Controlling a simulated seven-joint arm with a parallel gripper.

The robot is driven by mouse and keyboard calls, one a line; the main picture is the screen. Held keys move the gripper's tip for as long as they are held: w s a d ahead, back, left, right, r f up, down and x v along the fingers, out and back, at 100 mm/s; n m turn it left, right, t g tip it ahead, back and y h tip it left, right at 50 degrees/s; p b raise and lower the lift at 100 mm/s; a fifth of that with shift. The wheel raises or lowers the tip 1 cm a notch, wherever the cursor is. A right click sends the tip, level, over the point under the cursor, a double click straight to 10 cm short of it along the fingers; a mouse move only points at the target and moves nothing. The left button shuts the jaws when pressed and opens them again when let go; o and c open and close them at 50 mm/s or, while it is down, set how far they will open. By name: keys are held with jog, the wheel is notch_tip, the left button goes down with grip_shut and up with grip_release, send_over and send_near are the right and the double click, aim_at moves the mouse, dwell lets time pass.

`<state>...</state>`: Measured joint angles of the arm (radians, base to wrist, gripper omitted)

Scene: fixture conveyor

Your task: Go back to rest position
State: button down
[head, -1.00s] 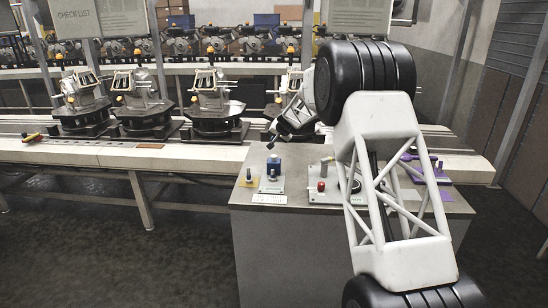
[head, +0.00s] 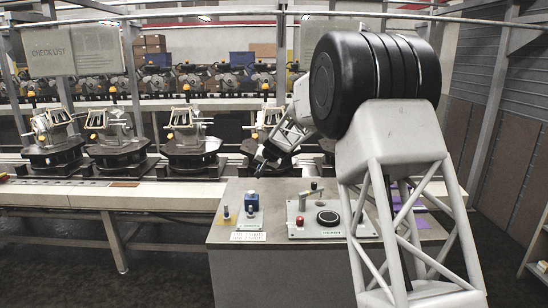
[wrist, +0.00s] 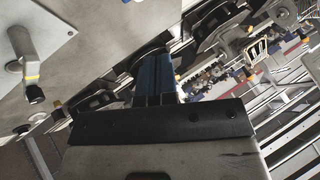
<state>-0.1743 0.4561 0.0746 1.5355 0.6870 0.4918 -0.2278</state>
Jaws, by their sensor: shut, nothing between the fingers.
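My gripper (head: 259,168) is at the end of my raised arm, above the back edge of the grey workstation (head: 290,262) in the head view. It is small and partly dark there. In the wrist view my gripper (wrist: 155,80) shows its blue fingers close together, with nothing between them. It looks apart from the workstation top and from the fixtures behind it.
Several fixtures (head: 190,145) stand on the conveyor (head: 120,196) behind. A checklist board (head: 72,50) hangs at upper left.

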jog(key=s+d+r+g+h, duration=0.1)
jog(key=s+d+r, duration=0.35)
jog(key=s, duration=0.75)
jog(key=s+d+r+n, duration=0.1)
jog(key=s+d+r, duration=0.3)
jog(key=s, duration=0.7)
jog(key=s+d+r+g+h, duration=0.1)
jog(key=s+d+r, duration=0.3)
jog(key=s, duration=0.8)
jog(key=s+d+f+h, duration=0.1)
jog(key=s+d+f, duration=0.2)
jog(key=s, duration=0.9)
jog(key=s+d+f+g+h, duration=0.1)
jog(key=s+d+f, duration=0.2)
jog(key=s, duration=0.9)
jog(key=s+d+f+g+h, duration=0.1)
jog(key=s+d+f, duration=0.2)
jog(key=s, duration=1)
jog(key=shift+d+f, duration=0.25)
jog(key=shift+d, duration=0.85)
